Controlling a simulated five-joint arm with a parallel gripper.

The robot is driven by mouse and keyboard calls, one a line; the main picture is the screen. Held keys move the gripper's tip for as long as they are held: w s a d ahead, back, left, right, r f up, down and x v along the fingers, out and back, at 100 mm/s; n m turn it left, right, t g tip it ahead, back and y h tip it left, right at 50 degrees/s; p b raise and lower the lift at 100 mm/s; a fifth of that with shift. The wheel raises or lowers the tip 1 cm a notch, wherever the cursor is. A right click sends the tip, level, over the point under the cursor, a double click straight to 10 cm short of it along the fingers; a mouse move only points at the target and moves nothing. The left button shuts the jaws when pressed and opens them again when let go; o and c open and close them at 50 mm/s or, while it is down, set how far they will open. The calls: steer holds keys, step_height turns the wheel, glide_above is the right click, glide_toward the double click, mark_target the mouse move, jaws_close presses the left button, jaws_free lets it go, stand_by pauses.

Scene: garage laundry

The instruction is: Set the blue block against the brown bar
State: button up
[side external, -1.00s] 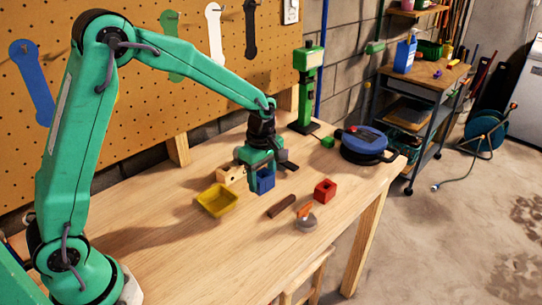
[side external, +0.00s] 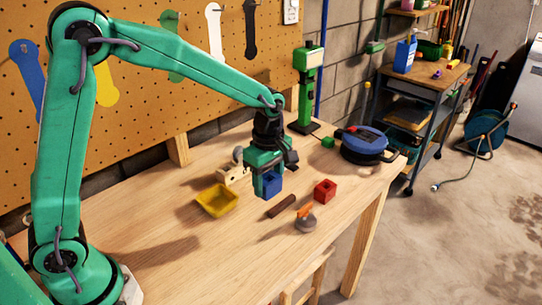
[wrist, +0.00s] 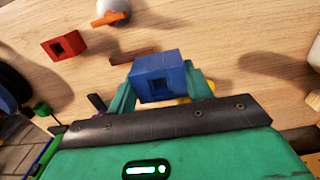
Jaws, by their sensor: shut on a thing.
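My gripper (side external: 268,184) is shut on the blue block (side external: 271,181) and holds it over the wooden table. In the wrist view, the blue block (wrist: 158,79) sits between the green fingers, with a square hole in its face. The brown bar (side external: 281,206) lies on the table, just below and to the right of the block in the side view. In the wrist view, the brown bar (wrist: 130,56) lies beyond the block, partly hidden behind it. A gap shows between the block and the bar in the side view.
A red block (side external: 325,190) and a grey round thing with an orange top (side external: 306,221) lie near the bar. A yellow tray (side external: 217,201) is to the left. A pale wooden block (side external: 232,173) is behind. A blue round case (side external: 364,144) stands at the right. The front left table is clear.

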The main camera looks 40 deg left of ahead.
steer(key=shift+w, duration=0.1)
steer(key=w+d+f, duration=0.1)
steer(key=w+d, duration=0.1)
steer(key=w, duration=0.4)
steer(key=shift+w+d+f, duration=0.1)
steer(key=shift+f, duration=0.25)
stand_by(0.5)
steer(key=shift+f, duration=4.45)
steer(key=o, duration=1.1)
steer(key=shift+c, duration=0.2)
